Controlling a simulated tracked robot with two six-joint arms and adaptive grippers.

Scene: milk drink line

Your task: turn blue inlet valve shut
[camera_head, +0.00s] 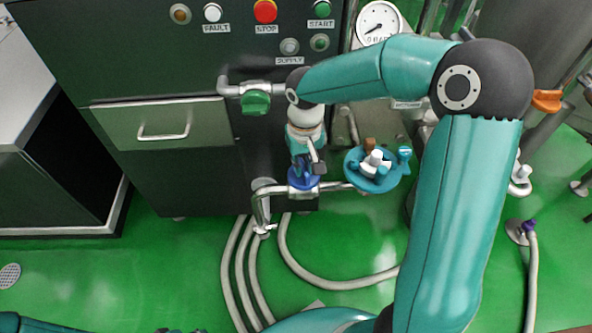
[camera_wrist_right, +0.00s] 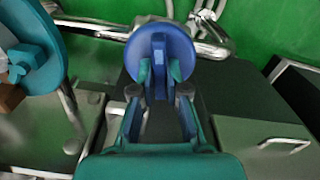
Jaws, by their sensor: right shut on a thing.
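The blue inlet valve (camera_head: 303,181) sits on a horizontal metal pipe low in front of the dark cabinet. In the right wrist view its round blue handle (camera_wrist_right: 160,52) has a raised bar across the middle. My right gripper (camera_head: 304,168) reaches down to it from above. In the wrist view the right gripper (camera_wrist_right: 159,82) has its fingers closed on both sides of the bar. The bar points up and down in that view. Part of the valve is hidden behind the fingers. My left arm shows only at the bottom left edge, and its jaws cannot be made out.
A green valve (camera_head: 255,102) is on the pipe above. A round blue tray (camera_head: 353,170) with small parts stands right of the valve. A drawer (camera_head: 165,125) is at left. Hoses (camera_head: 245,270) lie on the green floor. A control panel with a red stop button (camera_head: 265,11) is above.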

